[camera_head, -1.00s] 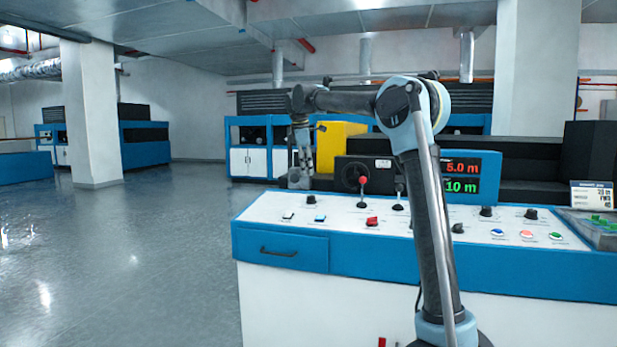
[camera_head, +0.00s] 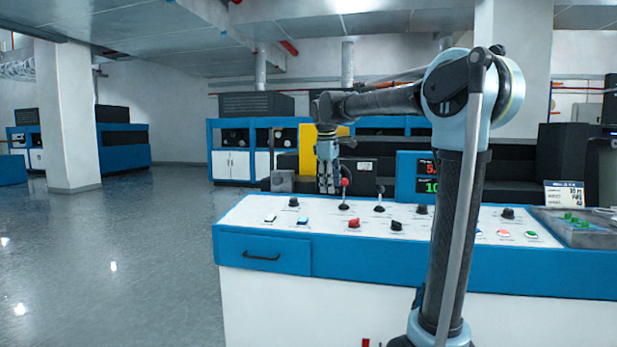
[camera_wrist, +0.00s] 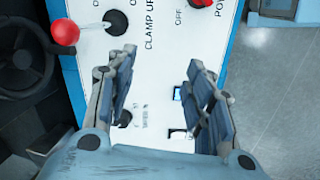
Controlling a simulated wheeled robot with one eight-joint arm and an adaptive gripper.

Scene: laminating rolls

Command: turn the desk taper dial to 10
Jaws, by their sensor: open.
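Several black knobs stand on the white top of the blue desk (camera_head: 250,212). One black knob (camera_head: 293,202) sits at the back left of it. It also shows in the wrist view (camera_wrist: 125,118), partly hidden behind my left finger. Its small label is unreadable, so I cannot tell from print which knob is the taper dial. My gripper (camera_head: 330,189) points down above the back left of the desk, to the right of that knob and close to the red-ball lever. In the wrist view, my gripper (camera_wrist: 160,60) is open and empty, its fingers wide apart.
The red-ball lever (camera_wrist: 65,32) rises near my gripper. A red knob (camera_head: 354,223) and small push buttons (camera_head: 303,221) are at the front left. A second lever (camera_head: 379,197) stands further right. A display (camera_head: 427,177) is behind, partly hidden by my arm. Open floor lies left.

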